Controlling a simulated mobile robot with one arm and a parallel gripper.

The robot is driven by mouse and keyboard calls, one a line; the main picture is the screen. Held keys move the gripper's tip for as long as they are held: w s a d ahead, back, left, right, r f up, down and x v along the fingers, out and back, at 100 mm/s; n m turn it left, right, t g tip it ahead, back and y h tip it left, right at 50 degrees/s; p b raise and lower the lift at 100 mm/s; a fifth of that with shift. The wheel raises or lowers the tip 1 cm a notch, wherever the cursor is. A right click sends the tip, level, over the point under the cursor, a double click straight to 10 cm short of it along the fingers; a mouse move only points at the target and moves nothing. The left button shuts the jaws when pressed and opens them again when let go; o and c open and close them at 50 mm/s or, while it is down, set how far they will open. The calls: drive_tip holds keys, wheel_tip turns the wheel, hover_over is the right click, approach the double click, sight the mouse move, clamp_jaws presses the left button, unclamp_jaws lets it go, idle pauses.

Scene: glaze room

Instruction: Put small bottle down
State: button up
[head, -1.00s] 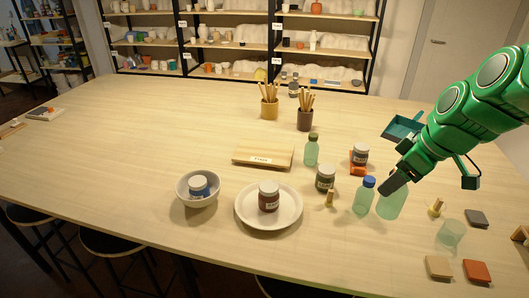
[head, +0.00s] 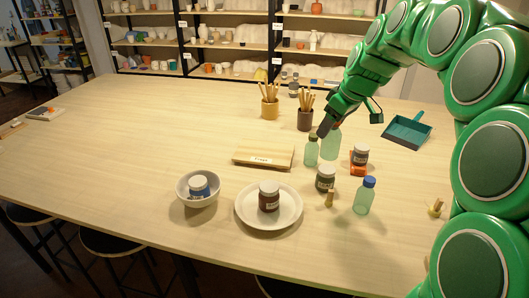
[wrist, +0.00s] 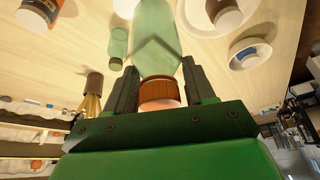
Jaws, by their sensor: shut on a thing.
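My gripper (head: 326,129) is shut on a pale green small bottle (head: 331,147), held near its top with the body pointing down. In the wrist view my gripper (wrist: 157,78) has its fingers either side of the bottle's (wrist: 155,35) brown-orange cap. I cannot tell whether its base touches the table. A similar green bottle with a dark cap (head: 311,153) stands just left of it; it also shows in the wrist view (wrist: 118,45). A bottle with a blue cap (head: 364,200) stands nearer the front.
Brush pots (head: 305,121) stand behind, a wooden board (head: 262,156) left. A plate (head: 289,217) and bowl (head: 184,190) are front left. The table's left is mostly clear.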

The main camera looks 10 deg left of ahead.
drive_tip(key=w+a+f, duration=0.1)
drive_tip(key=w+a, duration=0.1)
drive_tip(key=a, duration=0.5)
drive_tip(key=w+a, duration=0.3)
drive_tip(key=a, duration=0.5)
drive_tip(key=w+a+f, duration=0.5)
drive_tip(key=w+f, duration=0.4)
drive_tip(key=w, duration=0.3)
drive_tip(key=shift+f+n, duration=0.15)
drive_tip(key=shift+n, duration=0.25)
drive_tip(key=shift+w+a+f, duration=0.1)
drive_tip(key=shift+w+f, duration=0.05)
drive_tip(key=shift+w+a+f, duration=0.1)
drive_tip(key=shift+w+f, duration=0.1)
drive_tip(key=shift+f, duration=1.6)
drive_tip(key=shift+f, duration=0.1)
drive_tip(key=o, duration=1.1)
